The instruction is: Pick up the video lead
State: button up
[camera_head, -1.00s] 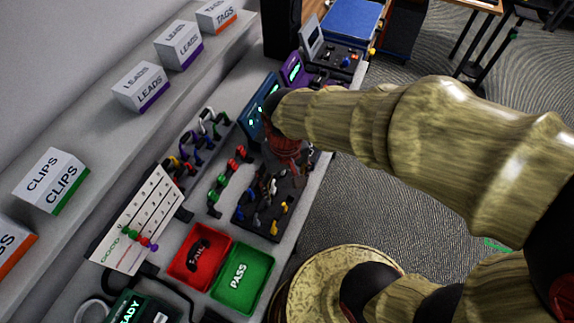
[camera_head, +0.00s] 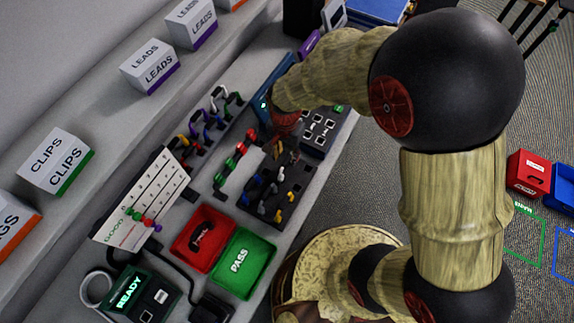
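My gripper (camera_head: 284,145) is dark red and points down over the far end of a black cable rack (camera_head: 268,218) on the bench. Its fingertips are small and dark against the rack, so I cannot tell whether they are open or hold anything. Several small leads with black, blue, orange and yellow ends stand in the rack, including a yellow one (camera_head: 278,215) near the front. I cannot make out which is the video lead. My arm and gripper hide part of the rack's far end.
A red tray (camera_head: 182,246) holding a dark lead and a green PASS tray (camera_head: 240,263) sit in front of the rack. Green and red connectors (camera_head: 231,163) stand to its left. A control box (camera_head: 318,134) lies behind right. A READY tester (camera_head: 141,296) sits front left.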

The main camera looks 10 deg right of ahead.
aim_at(287, 160)
notch_tip(287, 160, down, 5)
jog(key=shift+s+b, duration=0.1)
jog(key=shift+b, duration=0.35)
jog(key=shift+d, duration=0.1)
jog(key=shift+c, duration=0.2)
jog(key=c, duration=0.8)
grip_shut()
